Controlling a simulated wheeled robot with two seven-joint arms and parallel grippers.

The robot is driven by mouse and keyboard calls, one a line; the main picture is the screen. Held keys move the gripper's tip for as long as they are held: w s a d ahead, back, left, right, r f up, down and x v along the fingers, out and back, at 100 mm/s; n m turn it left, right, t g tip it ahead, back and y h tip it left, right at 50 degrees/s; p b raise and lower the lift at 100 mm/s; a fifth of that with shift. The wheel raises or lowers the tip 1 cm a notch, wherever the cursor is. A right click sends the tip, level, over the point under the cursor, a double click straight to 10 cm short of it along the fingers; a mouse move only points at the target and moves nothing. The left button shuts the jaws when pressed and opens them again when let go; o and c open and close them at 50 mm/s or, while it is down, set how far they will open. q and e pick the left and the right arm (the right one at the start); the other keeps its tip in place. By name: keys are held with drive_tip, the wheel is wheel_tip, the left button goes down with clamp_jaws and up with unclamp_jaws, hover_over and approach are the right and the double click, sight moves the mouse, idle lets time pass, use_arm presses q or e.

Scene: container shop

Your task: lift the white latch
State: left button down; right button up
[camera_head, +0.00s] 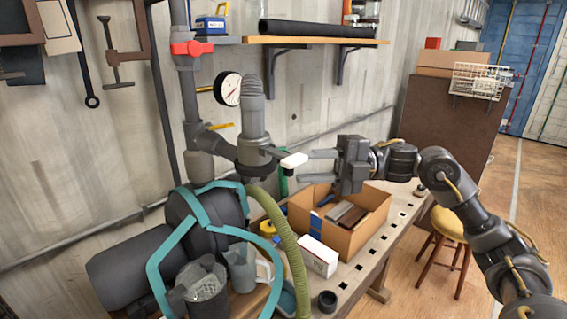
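The white latch (293,160) is a small white lever sticking out to the right from the grey vertical pipe fitting (252,140), near the middle of the head view. I cannot tell whether a finger touches the latch. My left gripper is not in view.
A cardboard box (350,238) with items stands on the workbench (384,245) below my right gripper. A white carton (318,257), a green hose (296,262) and a black tank with teal bands (215,207) are nearby. A red valve handle (192,48) and pressure gauge (228,89) sit higher up.

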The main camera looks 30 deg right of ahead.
sight(283, 159)
drive_tip(key=s+d+r+n+g, duration=0.3)
drive_tip(key=s+r, duration=0.1)
drive_tip(key=a+p, duration=0.1)
drive_tip(key=a, duration=0.2)
drive_tip(key=a+p, duration=0.2)
drive_tip(key=a, duration=0.1)
drive_tip(key=a+p, duration=0.2)
drive_tip(key=a, duration=0.1)
drive_tip(key=shift+w+a+r, duration=0.1)
drive_tip(key=shift+a+r, duration=0.15)
drive_tip(key=shift+r, duration=0.15)
drive_tip(key=shift+a+f+p, duration=0.25)
drive_tip(key=shift+a+p, duration=0.05)
drive_tip(key=shift+a, duration=0.5)
clamp_jaws()
